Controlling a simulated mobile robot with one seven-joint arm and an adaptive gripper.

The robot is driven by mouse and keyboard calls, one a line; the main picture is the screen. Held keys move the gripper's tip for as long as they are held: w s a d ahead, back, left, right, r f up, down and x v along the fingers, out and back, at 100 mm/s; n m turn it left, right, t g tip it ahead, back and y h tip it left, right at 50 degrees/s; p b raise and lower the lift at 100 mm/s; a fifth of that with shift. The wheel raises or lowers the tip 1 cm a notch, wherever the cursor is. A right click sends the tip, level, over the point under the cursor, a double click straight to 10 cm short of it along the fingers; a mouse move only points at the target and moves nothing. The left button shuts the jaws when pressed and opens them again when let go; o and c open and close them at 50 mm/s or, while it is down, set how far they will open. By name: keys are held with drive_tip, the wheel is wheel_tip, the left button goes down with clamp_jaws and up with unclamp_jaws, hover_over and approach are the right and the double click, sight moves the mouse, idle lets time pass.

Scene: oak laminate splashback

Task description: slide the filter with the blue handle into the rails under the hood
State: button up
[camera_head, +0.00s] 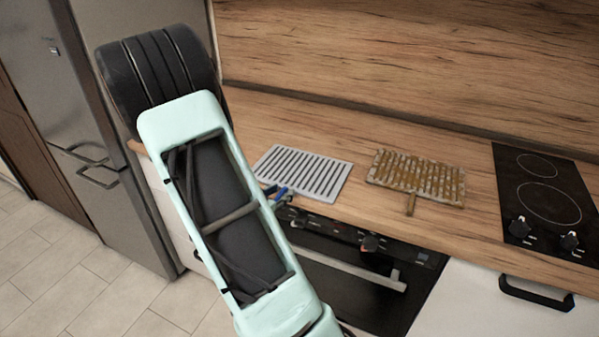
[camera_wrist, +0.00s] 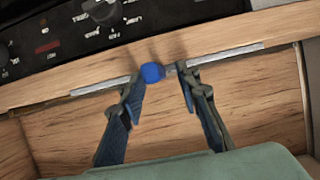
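The clean silver slotted filter (camera_head: 303,172) lies flat on the wooden counter in the head view, with its blue handle (camera_head: 281,192) toward the front edge. In the wrist view the filter shows as a thin metal edge (camera_wrist: 228,53), and the blue handle (camera_wrist: 151,73) appears between the fingertips. My gripper (camera_wrist: 160,82) is open at the handle, the left finger near it and a gap on the right. I cannot tell whether a finger touches it. In the head view my arm partly hides my gripper (camera_head: 272,194). The hood and its rails are not in view.
A greasy yellow-brown filter (camera_head: 415,178) lies right of the silver one, its brown handle forward. A black cooktop (camera_head: 545,200) with knobs is further right. The oven (camera_head: 345,270) is below the counter. A steel fridge (camera_head: 115,120) stands left. The wooden splashback (camera_head: 420,60) rises behind.

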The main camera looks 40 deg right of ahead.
clamp_jaws()
drive_tip(key=shift+r, duration=0.15)
idle(0.4)
